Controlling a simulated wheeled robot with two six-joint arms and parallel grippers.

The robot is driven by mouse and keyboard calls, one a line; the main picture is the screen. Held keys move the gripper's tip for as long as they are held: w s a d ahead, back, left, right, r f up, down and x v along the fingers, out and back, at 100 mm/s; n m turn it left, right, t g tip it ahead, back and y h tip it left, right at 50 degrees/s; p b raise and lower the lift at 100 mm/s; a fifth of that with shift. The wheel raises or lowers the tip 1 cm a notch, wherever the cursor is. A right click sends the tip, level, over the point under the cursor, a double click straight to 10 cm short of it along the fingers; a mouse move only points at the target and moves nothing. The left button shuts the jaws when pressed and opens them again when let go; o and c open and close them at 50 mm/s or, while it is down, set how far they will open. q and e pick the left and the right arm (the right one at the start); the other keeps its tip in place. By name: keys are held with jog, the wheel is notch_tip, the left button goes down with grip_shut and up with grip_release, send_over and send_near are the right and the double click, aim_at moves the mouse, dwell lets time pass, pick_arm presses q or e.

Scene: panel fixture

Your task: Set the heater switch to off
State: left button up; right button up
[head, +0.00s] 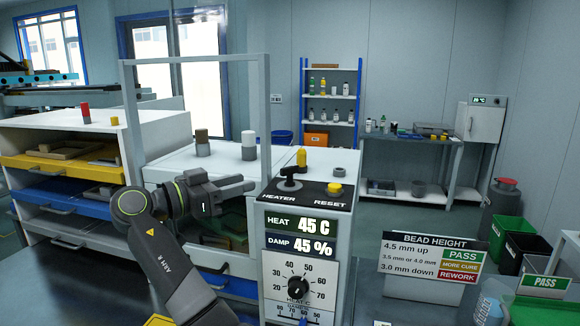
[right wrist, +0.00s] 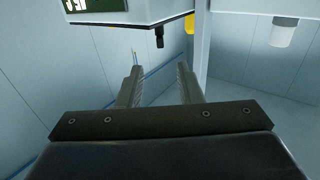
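The heater switch (head: 289,180) is a black lever with a round base on the dark top plate of the control panel (head: 307,194), above the word HEATER. Its exact setting is hard to tell. My right gripper (head: 247,185) points right, a little left of the switch and apart from it. In the right wrist view its two fingers (right wrist: 160,72) are spread with nothing between them. A dark knob (right wrist: 158,38), seemingly the switch, shows beyond the fingertips, against the panel's edge. My left gripper is not in view.
A yellow reset button (head: 335,188) sits right of the switch. The panel front has HEAT 45 C and DAMP 45 % displays and a dial (head: 297,287). A pale upright frame (head: 265,110) stands beside the gripper. A bead height sign (head: 431,259) stands at right.

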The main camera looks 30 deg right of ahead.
aim_at(281, 173)
jog(key=d+p, duration=0.1)
jog(key=d, duration=0.3)
jog(key=d+p, duration=0.2)
jog(key=d, duration=0.2)
jog(key=d+p, duration=0.1)
jog(key=d, duration=0.3)
jog(key=shift+w+d+r, duration=0.1)
jog(key=shift+w+r, duration=0.05)
jog(key=shift+w, duration=0.2)
jog(key=shift+d+p, duration=0.45)
jog(key=shift+d, duration=0.3)
jog(key=shift+f, duration=0.2)
jog(key=shift+c, duration=0.3)
grip_shut()
